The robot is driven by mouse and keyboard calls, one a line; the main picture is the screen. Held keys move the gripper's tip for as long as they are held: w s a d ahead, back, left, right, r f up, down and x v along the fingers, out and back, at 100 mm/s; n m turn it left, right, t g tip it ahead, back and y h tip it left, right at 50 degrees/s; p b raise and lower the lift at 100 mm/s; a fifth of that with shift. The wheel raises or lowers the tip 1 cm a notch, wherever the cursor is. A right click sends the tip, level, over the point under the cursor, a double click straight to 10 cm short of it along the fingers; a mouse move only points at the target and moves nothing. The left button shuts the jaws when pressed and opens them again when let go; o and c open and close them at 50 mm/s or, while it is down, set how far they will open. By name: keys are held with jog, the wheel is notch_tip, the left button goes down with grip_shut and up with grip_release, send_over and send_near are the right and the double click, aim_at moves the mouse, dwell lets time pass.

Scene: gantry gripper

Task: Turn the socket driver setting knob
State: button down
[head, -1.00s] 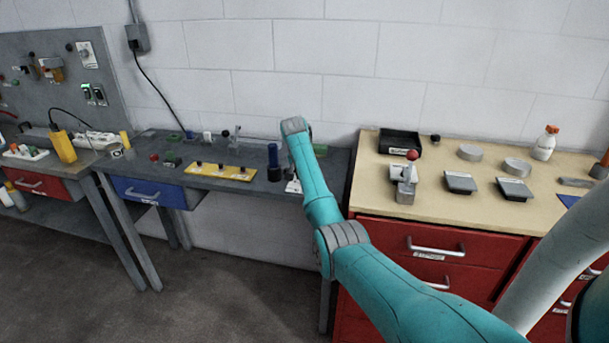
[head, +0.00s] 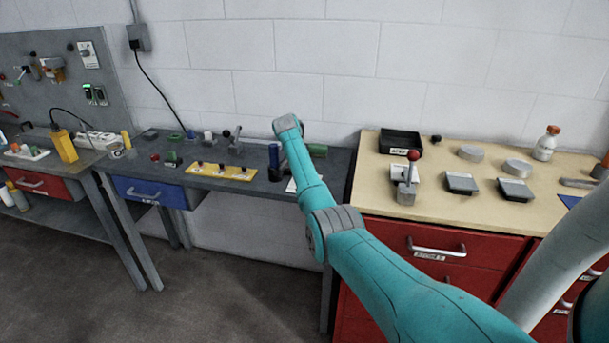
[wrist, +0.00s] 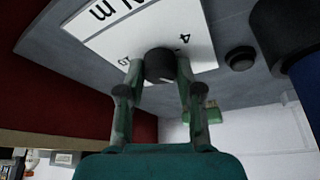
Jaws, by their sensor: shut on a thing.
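In the wrist view, the dark round setting knob (wrist: 160,65) sits on a white label plate (wrist: 140,28) with black markings, including a 4. My gripper (wrist: 160,72) has one finger on each side of the knob and is shut on it. In the head view, my arm reaches over the grey bench and hides the gripper and the knob. Part of the white plate (head: 291,186) shows beside my arm.
A dark button (wrist: 240,58) and a dark and blue cylinder stand near the plate; the blue cylinder (head: 274,155) also shows in the head view. A green block (head: 317,150) lies behind my arm. A wooden-topped red cabinet (head: 450,215) stands at the right.

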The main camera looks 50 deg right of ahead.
jog(key=c, duration=0.8)
grip_release()
jog(key=shift+o, duration=0.2)
jog(key=shift+r, duration=0.1)
jog(key=v, duration=1.1)
jog(key=shift+a+r, duration=0.15)
jog(key=shift+r, duration=0.25)
jog(key=shift+s, duration=0.1)
